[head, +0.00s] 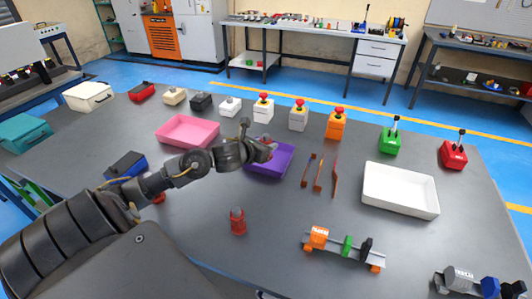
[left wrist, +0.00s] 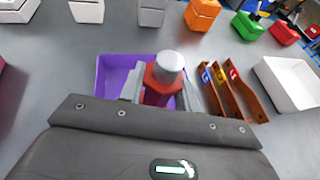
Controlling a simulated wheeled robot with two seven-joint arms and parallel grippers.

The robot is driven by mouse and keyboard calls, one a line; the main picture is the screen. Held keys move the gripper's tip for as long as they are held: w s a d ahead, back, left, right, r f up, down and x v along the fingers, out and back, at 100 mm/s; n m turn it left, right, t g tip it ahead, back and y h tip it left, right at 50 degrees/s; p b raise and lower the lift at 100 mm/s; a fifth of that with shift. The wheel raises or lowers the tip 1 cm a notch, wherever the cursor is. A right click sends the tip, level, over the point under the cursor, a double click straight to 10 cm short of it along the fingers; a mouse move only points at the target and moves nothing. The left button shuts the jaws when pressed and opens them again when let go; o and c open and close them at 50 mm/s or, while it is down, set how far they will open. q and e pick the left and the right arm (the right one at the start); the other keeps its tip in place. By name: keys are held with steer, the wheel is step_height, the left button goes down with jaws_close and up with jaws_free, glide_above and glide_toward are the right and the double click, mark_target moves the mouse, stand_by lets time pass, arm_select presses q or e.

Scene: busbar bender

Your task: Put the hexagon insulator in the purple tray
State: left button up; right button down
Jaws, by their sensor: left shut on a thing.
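My left gripper (head: 262,150) is over the purple tray (head: 284,164) in the head view. It is shut on a red insulator with a grey cylindrical top (left wrist: 165,72), seen close in the left wrist view. The insulator's red body looks faceted, and I take it for the hexagon insulator. The purple tray also shows behind it in the left wrist view (left wrist: 108,72). The gripper hides part of the tray, and I cannot tell whether the insulator touches its floor. My right gripper is not in view.
A pink tray (head: 187,132) stands left of the purple tray. Copper busbars (head: 318,174) lie just right of it, then a white tray (head: 400,190). Another red insulator (head: 237,222) stands nearer. Emergency-stop boxes (head: 298,118) line the back. A rail with clamps (head: 345,248) lies front right.

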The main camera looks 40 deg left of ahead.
arm_select(q)
step_height(320, 180, down, 3)
steer(key=shift+w+a+f+p, duration=0.1)
steer(key=shift+a+f+p, duration=0.05)
steer(key=shift+p, duration=0.2)
steer(key=shift+f, duration=0.15)
steer(key=shift+f, duration=0.15)
steer(key=o, duration=1)
steer(key=shift+o, duration=0.2)
